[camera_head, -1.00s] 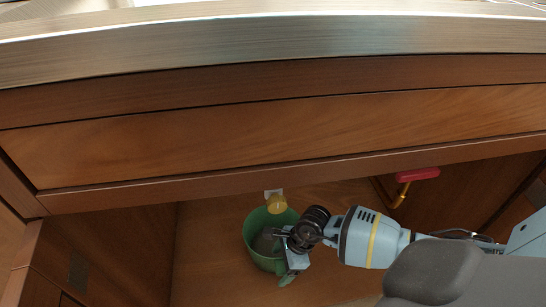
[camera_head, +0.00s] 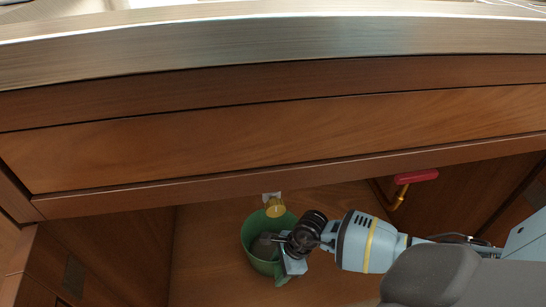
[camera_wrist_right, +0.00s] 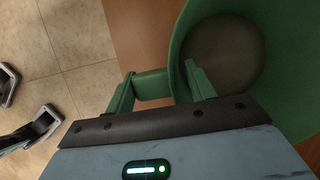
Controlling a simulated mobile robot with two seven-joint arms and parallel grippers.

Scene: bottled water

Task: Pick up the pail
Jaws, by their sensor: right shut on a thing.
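The green pail (camera_head: 254,235) stands in the open space under the counter. It also fills the upper right of the right wrist view (camera_wrist_right: 250,110). My right gripper (camera_head: 279,246) reaches in from the right and is at the pail's near right side. In the right wrist view my right gripper (camera_wrist_right: 160,88) has one finger outside the pail and one inside its rim, shut on the pail's wall near its green handle (camera_wrist_right: 152,84). My left gripper is not in view.
A yellow round part on a white fitting (camera_head: 274,207) is just behind the pail. A red-handled brass valve (camera_head: 416,177) is at the right. The wooden drawer front (camera_head: 280,140) and counter edge overhang the space. Tiled floor (camera_wrist_right: 80,50) shows in the wrist view.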

